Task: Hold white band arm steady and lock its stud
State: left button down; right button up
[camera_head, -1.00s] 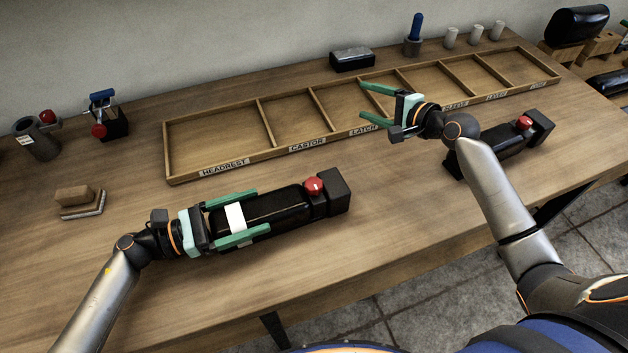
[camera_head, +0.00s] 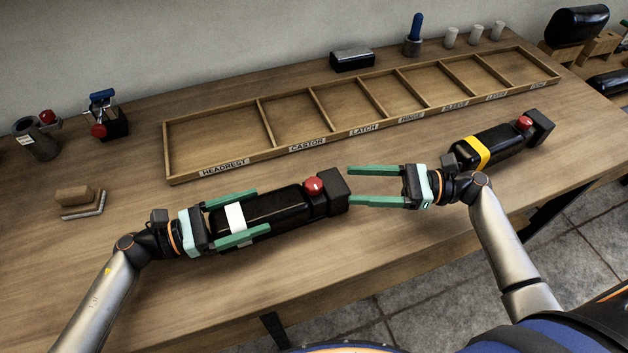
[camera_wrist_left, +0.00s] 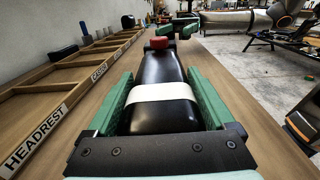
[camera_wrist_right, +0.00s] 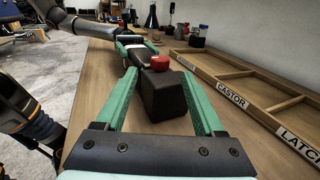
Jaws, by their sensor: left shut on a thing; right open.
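The white band arm (camera_head: 268,209) is a black padded armrest with a white band (camera_head: 235,216) near its left end. It lies on the table in the head view. A red stud (camera_head: 314,186) sits on top near its right end, beside a black end block (camera_head: 335,187). My left gripper (camera_head: 245,213) is shut on the armrest, fingers along both sides of the banded end. My right gripper (camera_head: 350,186) is open and empty, its fingertips just right of the end block. In the right wrist view the block (camera_wrist_right: 165,97) shows between the open fingers, with the red stud (camera_wrist_right: 160,62) behind.
A second armrest with a yellow band (camera_head: 475,152) lies at right. A labelled wooden tray (camera_head: 290,147) runs behind both armrests. A sanding block (camera_head: 75,196) and red-knobbed fixtures (camera_head: 107,118) stand at left. The table front is clear.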

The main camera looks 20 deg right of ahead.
aim_at(322, 184)
jog(key=x, duration=0.9)
jog(key=shift+w+a, duration=0.1)
jog(key=shift+w, duration=0.05)
jog(key=shift+c, duration=0.2)
grip_shut()
